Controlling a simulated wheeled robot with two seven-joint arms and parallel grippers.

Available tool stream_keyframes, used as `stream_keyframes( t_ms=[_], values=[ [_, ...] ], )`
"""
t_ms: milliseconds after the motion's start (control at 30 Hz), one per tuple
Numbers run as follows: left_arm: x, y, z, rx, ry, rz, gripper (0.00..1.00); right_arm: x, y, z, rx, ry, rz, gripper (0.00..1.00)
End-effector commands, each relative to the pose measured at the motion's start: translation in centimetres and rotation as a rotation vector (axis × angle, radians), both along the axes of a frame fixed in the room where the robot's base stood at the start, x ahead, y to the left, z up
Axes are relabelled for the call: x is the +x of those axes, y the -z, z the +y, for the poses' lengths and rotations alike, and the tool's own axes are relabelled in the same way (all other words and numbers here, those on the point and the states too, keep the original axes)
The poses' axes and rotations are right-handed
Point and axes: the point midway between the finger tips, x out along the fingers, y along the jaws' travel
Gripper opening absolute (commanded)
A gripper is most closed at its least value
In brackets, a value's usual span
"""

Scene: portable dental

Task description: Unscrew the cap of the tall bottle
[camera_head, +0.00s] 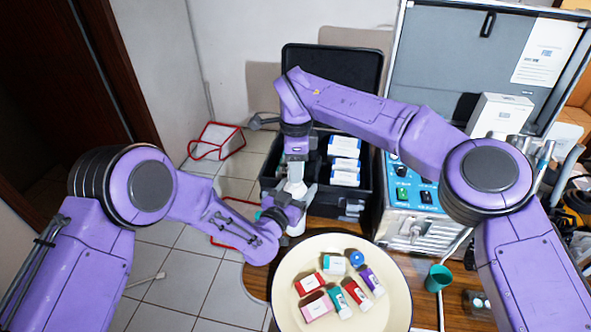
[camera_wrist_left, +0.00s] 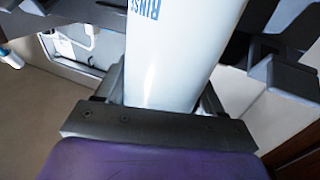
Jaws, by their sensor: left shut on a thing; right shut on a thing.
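The tall white bottle (camera_head: 296,227) stands upright at the near edge of the black case, mostly covered by my grippers. In the left wrist view the white bottle (camera_wrist_left: 172,55) with blue lettering fills the space between the fingers. My left gripper (camera_head: 290,207) comes in from the left and is shut around the bottle's body. My right gripper (camera_head: 296,183) points straight down over the bottle's top, just above the left one, and is shut on the cap. The cap itself is largely hidden by the fingers.
A round cream tray (camera_head: 284,300) with several small coloured boxes lies in front. The open black case (camera_head: 268,178) holds white boxes behind the bottle. A metal control unit (camera_head: 440,232), a teal cup (camera_head: 437,278) and a white carton (camera_head: 499,116) are on the right.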

Motion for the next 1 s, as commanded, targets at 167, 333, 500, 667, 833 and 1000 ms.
stream_keyframes(
  t_ms=[167,333,500,667,833,1000],
  values=[
    [-0.1,0.8,0.5,0.009,-0.007,0.018,0.00,-0.2,-0.9,0.3,0.009,0.001,0.002,0.01],
    [-0.1,0.8,0.5,0.010,-0.007,0.019,0.00,-0.2,-0.9,0.3,0.009,0.002,0.002,0.01],
    [-0.2,0.8,0.4,0.011,-0.007,0.018,0.00,-0.2,-2.4,0.2,0.008,0.003,-0.001,0.01],
    [-0.2,0.9,0.3,0.011,-0.004,0.017,0.00,-0.2,-4.4,0.1,0.006,0.003,-0.001,0.01],
    [-0.3,0.8,0.2,0.011,-0.001,0.016,0.00,-0.2,-4.5,0.0,0.004,0.002,0.001,0.01],
    [-0.3,0.8,0.2,0.011,0.000,0.014,0.98,-0.1,-4.4,0.0,0.003,0.002,0.000,0.01]
  ],
)
